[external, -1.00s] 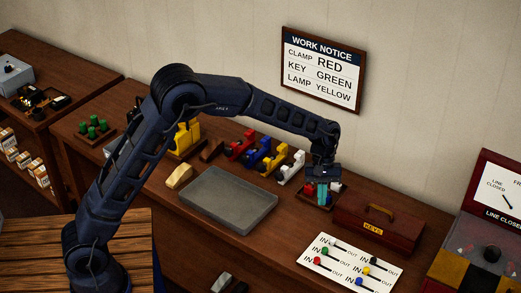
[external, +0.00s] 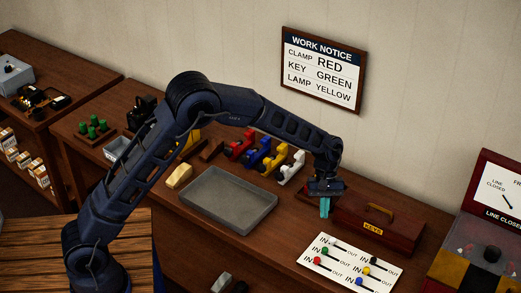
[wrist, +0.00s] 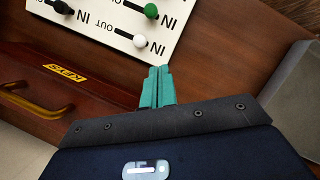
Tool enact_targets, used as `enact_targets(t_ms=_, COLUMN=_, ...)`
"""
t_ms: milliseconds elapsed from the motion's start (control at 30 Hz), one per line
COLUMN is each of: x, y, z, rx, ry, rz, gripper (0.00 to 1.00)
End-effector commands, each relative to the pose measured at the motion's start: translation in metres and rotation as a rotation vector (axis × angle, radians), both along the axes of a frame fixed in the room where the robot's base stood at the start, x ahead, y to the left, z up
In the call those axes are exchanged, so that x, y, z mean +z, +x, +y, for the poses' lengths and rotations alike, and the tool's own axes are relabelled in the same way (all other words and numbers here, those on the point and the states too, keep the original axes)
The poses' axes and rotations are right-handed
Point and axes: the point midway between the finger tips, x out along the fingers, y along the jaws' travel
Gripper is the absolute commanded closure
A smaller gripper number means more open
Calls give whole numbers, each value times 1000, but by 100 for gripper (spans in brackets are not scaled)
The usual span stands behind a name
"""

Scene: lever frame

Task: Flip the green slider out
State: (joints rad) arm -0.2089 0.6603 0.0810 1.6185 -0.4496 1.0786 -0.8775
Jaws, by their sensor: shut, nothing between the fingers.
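The white slider board (external: 345,262) lies on the bench at the lower right, with several coloured knobs in slots marked IN and OUT. The green slider knob (external: 324,251) is at the IN end of its slot. In the wrist view the green knob (wrist: 151,11) is at the top, beside IN, with the white knob (wrist: 140,41) closer to my fingers. My gripper (external: 325,214) has its teal fingers shut and empty, pointing down above the bench, behind the board. In the wrist view the fingertips (wrist: 159,70) are apart from both knobs.
The red-brown KEYS box (external: 378,225) stands right of my gripper, close by. A grey tray (external: 228,200) lies to the left. Coloured clamps stand behind it. The work notice (external: 321,70) on the wall reads clamp red, key green, lamp yellow.

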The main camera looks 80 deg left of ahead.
Motion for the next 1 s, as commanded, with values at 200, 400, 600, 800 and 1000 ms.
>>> enact_targets(t_ms=200, x=-38, y=-3, z=-15, rx=0, ry=-1, rz=2, gripper=100)
enact_targets(t_ms=400, x=-63, y=-5, z=-31, rx=-1, ry=0, rz=0, gripper=100)
enact_targets(t_ms=600, x=-62, y=-9, z=-55, rx=-1, ry=0, rz=0, gripper=100)
enact_targets(t_ms=800, x=-62, y=-10, z=-64, rx=0, ry=0, rz=-1, gripper=100)
enact_targets(t_ms=1000, x=-62, y=-10, z=-64, rx=0, ry=0, rz=-1, gripper=100)
